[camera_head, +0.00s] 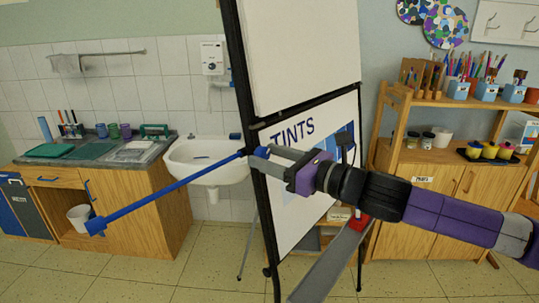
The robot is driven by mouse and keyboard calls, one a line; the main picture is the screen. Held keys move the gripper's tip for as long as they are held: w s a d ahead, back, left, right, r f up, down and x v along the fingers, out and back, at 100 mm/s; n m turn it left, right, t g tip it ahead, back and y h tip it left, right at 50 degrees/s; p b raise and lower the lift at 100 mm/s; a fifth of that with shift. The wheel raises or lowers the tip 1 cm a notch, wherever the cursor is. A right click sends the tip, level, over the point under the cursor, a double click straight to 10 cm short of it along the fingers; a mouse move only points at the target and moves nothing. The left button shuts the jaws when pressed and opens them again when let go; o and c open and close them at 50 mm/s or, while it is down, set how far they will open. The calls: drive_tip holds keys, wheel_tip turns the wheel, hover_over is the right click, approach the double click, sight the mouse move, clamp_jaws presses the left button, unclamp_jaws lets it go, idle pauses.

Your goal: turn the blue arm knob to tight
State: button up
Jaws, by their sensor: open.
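The blue arm (170,188) is a long thin bar that slopes down and left from the black easel frame to a blue block at its far end. A small dark blue knob (247,152) sits where the bar meets the easel's upright. My gripper (264,158) reaches in from the right with grey fingers and a purple body. It is open, with its fingertips right by the knob. I cannot tell whether the fingers are around the knob or touching it. Part of the knob is hidden by the fingers, and no tight marking is readable.
The easel (300,60) holds a blank white board above a "TINTS" poster (295,135). A sink (207,160) and a wooden counter (110,200) stand at left behind the bar. A wooden shelf cabinet (440,180) with pencil pots stands at right, behind my arm. Tiled floor shows at lower left.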

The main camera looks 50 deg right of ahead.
clamp_jaws()
